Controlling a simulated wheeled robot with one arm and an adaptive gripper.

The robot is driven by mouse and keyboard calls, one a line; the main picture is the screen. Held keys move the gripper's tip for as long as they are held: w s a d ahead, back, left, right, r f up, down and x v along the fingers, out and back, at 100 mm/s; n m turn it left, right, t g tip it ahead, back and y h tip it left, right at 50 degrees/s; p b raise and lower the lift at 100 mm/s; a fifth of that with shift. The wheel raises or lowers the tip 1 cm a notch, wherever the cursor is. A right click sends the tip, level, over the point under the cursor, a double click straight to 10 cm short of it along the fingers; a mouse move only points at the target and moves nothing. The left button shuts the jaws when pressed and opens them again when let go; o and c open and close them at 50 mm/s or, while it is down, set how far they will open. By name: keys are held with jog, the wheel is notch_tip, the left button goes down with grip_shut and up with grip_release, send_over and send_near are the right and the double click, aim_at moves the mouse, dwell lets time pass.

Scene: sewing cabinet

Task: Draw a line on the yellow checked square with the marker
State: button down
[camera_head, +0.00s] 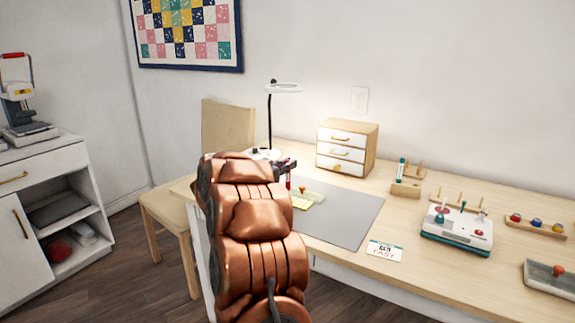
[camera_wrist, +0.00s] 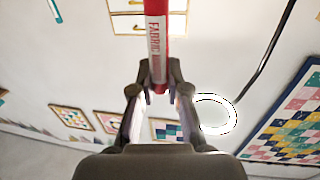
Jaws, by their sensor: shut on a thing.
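My gripper (camera_wrist: 158,92) is shut on a red marker (camera_wrist: 156,20) with a white label reading FABRIC. In the head view my gripper (camera_head: 287,165) is partly hidden behind my copper-coloured arm, and the marker (camera_head: 288,184) shows as a thin red strip below it. The yellow checked square (camera_head: 314,203) lies on the grey mat (camera_head: 350,220), just right of and below the marker. Its left part is hidden by my arm. I cannot tell whether the marker tip touches it. A small orange-topped thing stands at the square's far edge.
A small three-drawer box (camera_head: 345,150) and a ring lamp (camera_head: 284,87) stand behind the mat. A white card (camera_head: 385,251) lies at its front right. A white device (camera_head: 457,230) and small racks stand further right. The mat's right part is clear.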

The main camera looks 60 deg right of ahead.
jog(key=shift+f, duration=0.25)
dwell(0.7)
jog(key=s+p, duration=0.3)
jog(key=s, duration=0.3)
jog(key=shift+s+d+p, duration=0.25)
jog(key=shift+s+p, duration=0.05)
jog(key=shift+s, duration=0.05)
dwell(6.1)
